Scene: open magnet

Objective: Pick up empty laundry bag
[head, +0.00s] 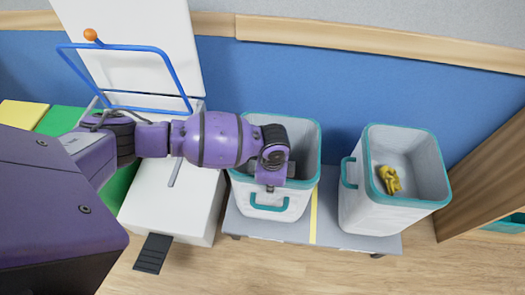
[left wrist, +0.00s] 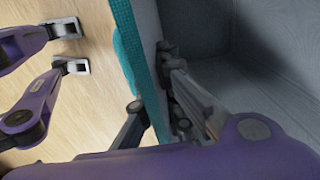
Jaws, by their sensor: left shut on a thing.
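Two white laundry bags with teal rims and handles stand side by side. In the left laundry bag (head: 300,146) I see no contents, but my arm hides part of its inside. The right laundry bag (head: 375,213) holds a crumpled yellow thing (head: 389,180). My left gripper (head: 270,186) is at the near side of the left bag, above its front handle. In the left wrist view, my left gripper (left wrist: 150,80) is shut on the wall of the left bag (left wrist: 127,45), one finger outside and one inside. My right gripper is not in view.
The bags stand on a low grey platform (head: 335,240) with a yellow strip between them. A white seat-like unit with a blue frame (head: 130,46) is at the left. A blue wall (head: 340,75) is behind. Wooden floor (head: 300,275) is clear in front.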

